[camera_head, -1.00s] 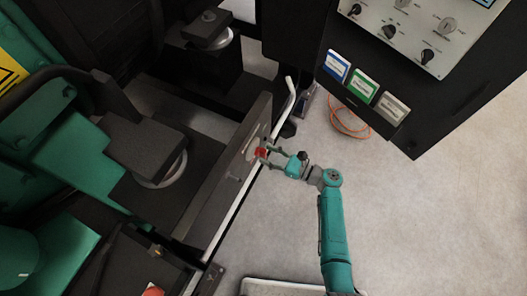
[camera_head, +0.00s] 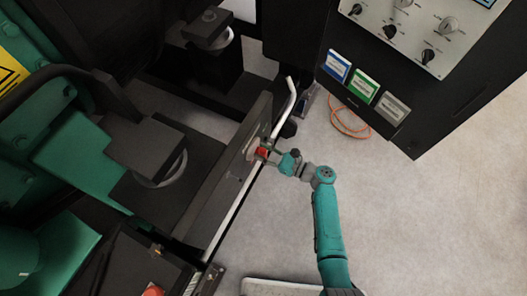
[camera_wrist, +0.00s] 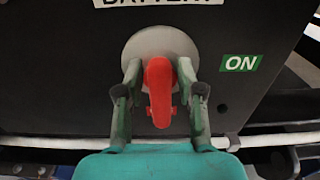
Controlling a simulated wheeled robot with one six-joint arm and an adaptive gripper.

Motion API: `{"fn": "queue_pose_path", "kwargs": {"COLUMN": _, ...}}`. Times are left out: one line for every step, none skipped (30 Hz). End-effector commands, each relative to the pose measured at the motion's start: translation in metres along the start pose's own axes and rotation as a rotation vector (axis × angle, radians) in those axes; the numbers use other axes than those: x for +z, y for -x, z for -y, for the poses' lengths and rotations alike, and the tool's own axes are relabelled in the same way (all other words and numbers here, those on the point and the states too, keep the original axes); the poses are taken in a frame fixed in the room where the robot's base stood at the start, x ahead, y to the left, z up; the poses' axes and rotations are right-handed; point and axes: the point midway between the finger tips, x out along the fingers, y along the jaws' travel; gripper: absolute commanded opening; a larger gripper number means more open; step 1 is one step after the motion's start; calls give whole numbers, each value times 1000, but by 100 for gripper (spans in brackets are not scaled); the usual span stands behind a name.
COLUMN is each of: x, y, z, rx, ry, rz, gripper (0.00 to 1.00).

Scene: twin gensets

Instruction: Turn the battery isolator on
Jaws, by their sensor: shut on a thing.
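The battery isolator has a red handle (camera_wrist: 159,92) on a pale round plate (camera_wrist: 160,43), mounted on a dark panel (camera_wrist: 60,60). In the wrist view the handle stands upright, pointing down from the plate. A green ON label (camera_wrist: 240,63) is to its right, and a partly cut-off BATTERY label (camera_wrist: 160,3) is above. My gripper (camera_wrist: 160,100) has one finger on each side of the red handle and is shut on it. In the head view my gripper (camera_head: 267,152) meets the red handle (camera_head: 262,153) at the panel's side; the fingers partly hide it.
A white bent rail (camera_head: 285,106) runs along the panel close to my gripper. A control cabinet (camera_head: 440,80) with knobs and blue, green and grey labels stands at the upper right. An orange cable (camera_head: 348,128) lies on the floor. The floor at right is clear.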

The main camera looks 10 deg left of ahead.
Motion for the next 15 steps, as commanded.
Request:
{"fn": "queue_pose_path", "kwargs": {"x": 0, "y": 0, "z": 0, "rx": 0, "ry": 11, "rz": 0, "gripper": 2}}
{"fn": "queue_pose_path", "kwargs": {"x": 0, "y": 0, "z": 0, "rx": 0, "ry": 20, "rz": 0, "gripper": 2}}
{"fn": "queue_pose_path", "kwargs": {"x": 0, "y": 0, "z": 0, "rx": 0, "ry": 33, "rz": 0, "gripper": 2}}
{"fn": "queue_pose_path", "kwargs": {"x": 0, "y": 0, "z": 0, "rx": 0, "ry": 46, "rz": 0, "gripper": 2}}
{"fn": "queue_pose_path", "kwargs": {"x": 0, "y": 0, "z": -1, "rx": 0, "ry": 59, "rz": 0, "gripper": 2}}
{"fn": "queue_pose_path", "kwargs": {"x": 0, "y": 0, "z": -1, "rx": 0, "ry": 81, "rz": 0, "gripper": 2}}
{"fn": "queue_pose_path", "kwargs": {"x": 0, "y": 0, "z": -1, "rx": 0, "ry": 99, "rz": 0, "gripper": 2}}
{"fn": "queue_pose_path", "kwargs": {"x": 0, "y": 0, "z": -1, "rx": 0, "ry": 119, "rz": 0, "gripper": 2}}
{"fn": "queue_pose_path", "kwargs": {"x": 0, "y": 0, "z": -1, "rx": 0, "ry": 148, "rz": 0, "gripper": 2}}
{"fn": "queue_pose_path", "kwargs": {"x": 0, "y": 0, "z": -2, "rx": 0, "ry": 171, "rz": 0, "gripper": 2}}
{"fn": "queue_pose_path", "kwargs": {"x": 0, "y": 0, "z": -2, "rx": 0, "ry": 195, "rz": 0, "gripper": 2}}
{"fn": "queue_pose_path", "kwargs": {"x": 0, "y": 0, "z": -2, "rx": 0, "ry": 230, "rz": 0, "gripper": 2}}
{"fn": "queue_pose_path", "kwargs": {"x": 0, "y": 0, "z": -2, "rx": 0, "ry": 257, "rz": 0, "gripper": 2}}
{"fn": "queue_pose_path", "kwargs": {"x": 0, "y": 0, "z": -2, "rx": 0, "ry": 285, "rz": 0, "gripper": 2}}
{"fn": "queue_pose_path", "kwargs": {"x": 0, "y": 0, "z": -3, "rx": 0, "ry": 322, "rz": 0, "gripper": 2}}
